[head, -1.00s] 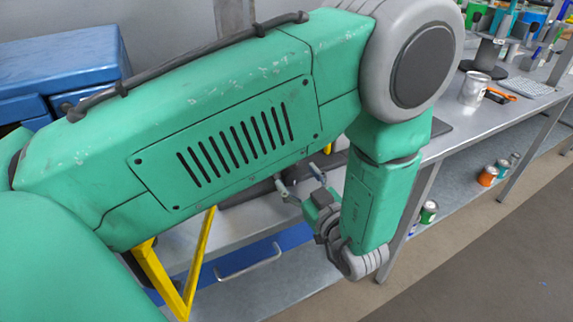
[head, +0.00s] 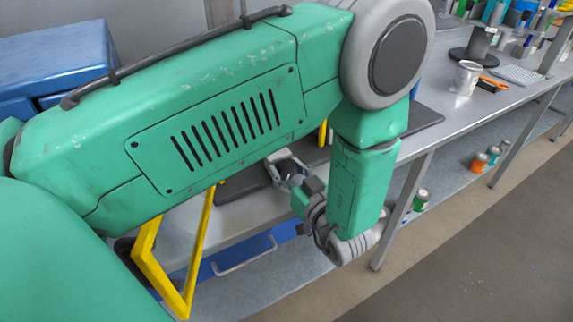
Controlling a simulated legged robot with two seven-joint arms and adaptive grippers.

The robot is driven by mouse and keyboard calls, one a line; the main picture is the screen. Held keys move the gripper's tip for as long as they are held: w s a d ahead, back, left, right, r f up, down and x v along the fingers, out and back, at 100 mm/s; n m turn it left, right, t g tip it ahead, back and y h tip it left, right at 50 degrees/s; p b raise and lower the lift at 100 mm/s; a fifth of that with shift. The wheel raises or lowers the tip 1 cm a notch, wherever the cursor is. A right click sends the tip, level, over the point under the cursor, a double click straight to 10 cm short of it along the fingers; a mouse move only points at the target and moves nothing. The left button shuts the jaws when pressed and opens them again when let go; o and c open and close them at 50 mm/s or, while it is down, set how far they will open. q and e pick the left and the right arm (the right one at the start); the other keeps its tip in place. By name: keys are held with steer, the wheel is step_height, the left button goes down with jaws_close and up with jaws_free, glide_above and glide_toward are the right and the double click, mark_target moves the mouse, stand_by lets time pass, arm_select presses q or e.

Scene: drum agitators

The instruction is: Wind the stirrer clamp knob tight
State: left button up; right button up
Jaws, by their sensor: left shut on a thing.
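My left gripper (head: 281,163) is low over the front of the metal bench, beyond my green arm. Its fingers point up and left and are closed on the stirrer clamp knob, which is mostly hidden by the fingers and arm. The stirrer and its clamp are hidden behind my arm. A short yellow post (head: 322,134) shows just behind the gripper. My right gripper is not in view.
A yellow frame (head: 199,250) stands at the bench's front left, near a blue drawer with a handle (head: 246,257). Blue cases (head: 60,55) are at the back left. A metal can (head: 466,78) and tools stand on the bench (head: 440,150) at right.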

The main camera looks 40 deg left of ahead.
arm_select(q)
steer(key=shift+d+f+m, duration=0.1)
steer(key=shift+d+m, duration=0.1)
steer(key=shift+m, duration=0.5)
steer(key=o, duration=1)
steer(key=shift+d, duration=0.1)
steer(key=shift+o, duration=0.9)
steer(key=shift+d, duration=0.1)
steer(key=shift+d+r, duration=0.2)
steer(key=shift+d, duration=0.15)
steer(key=v, duration=1.2)
